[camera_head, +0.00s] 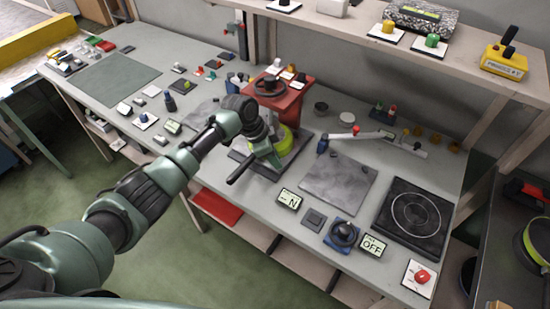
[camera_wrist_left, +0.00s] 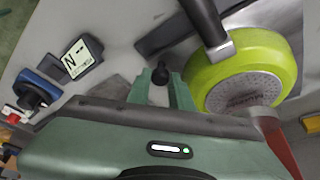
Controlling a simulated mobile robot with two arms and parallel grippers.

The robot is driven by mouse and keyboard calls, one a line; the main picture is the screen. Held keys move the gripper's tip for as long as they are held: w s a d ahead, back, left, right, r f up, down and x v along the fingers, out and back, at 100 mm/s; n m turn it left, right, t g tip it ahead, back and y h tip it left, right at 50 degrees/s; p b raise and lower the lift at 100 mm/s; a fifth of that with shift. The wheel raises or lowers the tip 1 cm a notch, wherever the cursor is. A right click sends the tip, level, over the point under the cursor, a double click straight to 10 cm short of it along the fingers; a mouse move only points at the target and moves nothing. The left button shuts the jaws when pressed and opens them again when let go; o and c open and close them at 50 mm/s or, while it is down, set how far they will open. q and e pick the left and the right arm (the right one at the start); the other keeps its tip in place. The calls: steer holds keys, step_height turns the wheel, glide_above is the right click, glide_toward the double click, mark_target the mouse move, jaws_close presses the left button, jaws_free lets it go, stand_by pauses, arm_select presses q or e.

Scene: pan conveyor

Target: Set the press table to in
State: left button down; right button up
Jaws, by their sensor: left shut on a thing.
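The red press (camera_head: 296,97) with a dark handwheel on top stands at the middle of the bench. A lime-green pan (camera_head: 285,141) sits low at its front, on or over a dark flat plate (camera_wrist_left: 158,38) that looks like the press table. In the left wrist view the pan (camera_wrist_left: 245,55) shows a grey lettered disc, and its black handle (camera_wrist_left: 207,22) points up. My left gripper (camera_head: 268,160) is beside the pan, shut on a small black knob (camera_wrist_left: 160,75) between its fingers. The arm hides part of the plate and press. My right gripper is not in view.
A display reading N (camera_head: 289,199), a blue-based dial (camera_head: 343,234), an OFF display (camera_head: 372,245) and a grey slab (camera_head: 339,184) lie to the right. A black hotplate (camera_head: 413,218) is at the far right. A shelf (camera_head: 400,50) overhangs the bench's back.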

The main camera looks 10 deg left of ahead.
arm_select(q)
steer(key=c, duration=1.3)
jaws_free()
steer(key=shift+w+d+r, duration=0.1)
steer(key=shift+w+r, duration=0.1)
steer(key=shift+o, duration=0.2)
steer(key=shift+w+f, duration=0.1)
steer(key=shift+f, duration=0.05)
steer(key=b+v, duration=0.1)
steer(key=v, duration=0.6)
steer(key=shift+r, duration=0.35)
